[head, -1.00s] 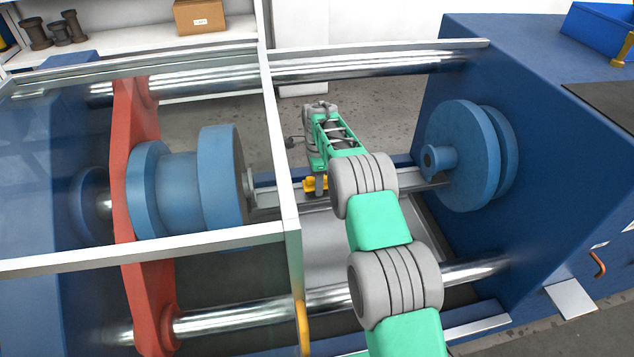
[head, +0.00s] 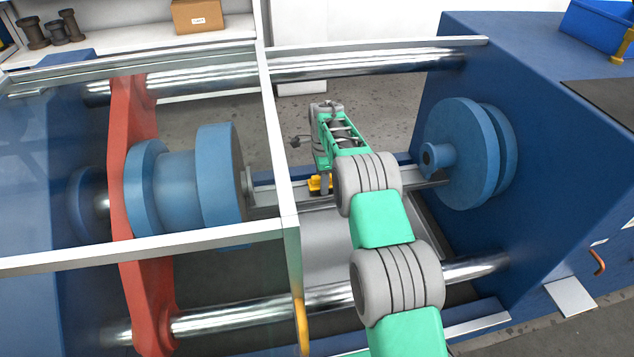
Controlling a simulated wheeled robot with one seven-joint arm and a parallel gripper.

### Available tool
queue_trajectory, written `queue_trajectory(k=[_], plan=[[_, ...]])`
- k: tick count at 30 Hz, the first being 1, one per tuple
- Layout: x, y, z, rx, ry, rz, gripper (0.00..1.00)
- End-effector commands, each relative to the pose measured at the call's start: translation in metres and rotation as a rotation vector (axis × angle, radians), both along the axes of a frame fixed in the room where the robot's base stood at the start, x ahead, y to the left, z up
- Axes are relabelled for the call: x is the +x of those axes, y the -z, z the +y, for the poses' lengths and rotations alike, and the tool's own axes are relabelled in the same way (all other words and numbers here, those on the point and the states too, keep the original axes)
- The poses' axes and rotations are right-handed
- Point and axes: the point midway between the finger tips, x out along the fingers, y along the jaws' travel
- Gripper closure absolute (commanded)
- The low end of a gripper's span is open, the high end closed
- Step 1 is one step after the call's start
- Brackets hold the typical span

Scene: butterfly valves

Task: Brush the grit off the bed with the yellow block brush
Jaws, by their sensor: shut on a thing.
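The yellow block brush (head: 315,184) shows in the head view, low inside the machine between the two blue flanges. My gripper (head: 325,178) is shut on it from above, mostly hidden by my own arm. The bed (head: 335,240) is a grey metal surface below, partly covered by my arm and the frame post. The brush is at the far side of the bed; I cannot tell whether its underside touches the bed. I cannot make out any grit at this size.
A blue flange with a stub (head: 465,155) stands right of my arm, and a blue spool-like flange (head: 175,190) by a red plate (head: 133,215) stands left. A pale guard frame post (head: 277,130) is close on the left. Steel bars (head: 370,65) run across behind and in front.

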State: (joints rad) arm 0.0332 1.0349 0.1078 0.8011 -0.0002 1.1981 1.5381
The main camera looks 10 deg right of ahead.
Motion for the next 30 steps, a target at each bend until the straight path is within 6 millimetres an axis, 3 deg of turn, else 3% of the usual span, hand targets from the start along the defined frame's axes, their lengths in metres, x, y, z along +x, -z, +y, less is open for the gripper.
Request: queue_trajectory(k=[30], plan=[[0.000, 0.000, -0.084, 0.000, 0.002, 0.000, 0.89]])
